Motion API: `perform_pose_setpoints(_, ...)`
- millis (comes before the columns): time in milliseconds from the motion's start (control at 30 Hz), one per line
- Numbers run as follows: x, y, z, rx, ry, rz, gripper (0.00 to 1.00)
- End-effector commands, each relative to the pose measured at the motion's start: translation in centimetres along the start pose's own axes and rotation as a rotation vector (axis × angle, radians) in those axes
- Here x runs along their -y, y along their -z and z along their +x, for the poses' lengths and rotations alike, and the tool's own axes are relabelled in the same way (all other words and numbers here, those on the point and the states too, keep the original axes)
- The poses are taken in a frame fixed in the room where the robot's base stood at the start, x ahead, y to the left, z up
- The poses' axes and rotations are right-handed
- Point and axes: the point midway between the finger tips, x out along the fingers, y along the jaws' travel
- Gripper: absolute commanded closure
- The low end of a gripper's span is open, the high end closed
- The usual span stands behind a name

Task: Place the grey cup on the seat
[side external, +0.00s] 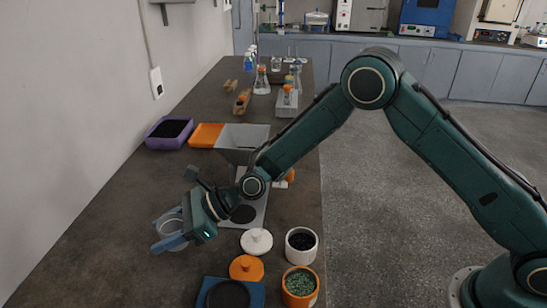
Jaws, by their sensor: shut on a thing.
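The grey cup (169,227) is between the blue fingers of my gripper (174,231), which is shut on it at the left of the bench. The cup looks upright and held above the bench top; its exact height cannot be told. To its right is a light grey stand with a funnel-like hopper (240,137). A dark round seat (243,214) lies on the stand's base plate, partly behind my gripper and arm. Another dark round spot (228,295) is on a blue unit at the front edge. Which one is the task's seat cannot be told for certain.
A white lid (256,241) and an orange lid (246,267) lie right of my gripper. A purple tray (169,131) and an orange tray (206,135) are farther back. The left front bench is clear.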

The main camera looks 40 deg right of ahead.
Motion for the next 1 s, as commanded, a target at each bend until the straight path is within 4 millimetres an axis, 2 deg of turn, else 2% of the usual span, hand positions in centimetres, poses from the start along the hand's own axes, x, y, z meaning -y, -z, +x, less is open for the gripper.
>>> perform_pose_setpoints(100, 0.1, 0.7, 0.3, 0.002, 0.0, 0.0, 0.77)
perform_pose_setpoints(433, 0.0, 1.4, 0.6, 0.001, 0.0, 0.001, 0.77)
perform_pose_setpoints(800, 0.0, 4.7, 2.0, 0.001, 0.0, 0.0, 0.77)
perform_pose_setpoints(1000, 0.0, 4.9, 2.1, 0.002, 0.001, -0.001, 0.77)
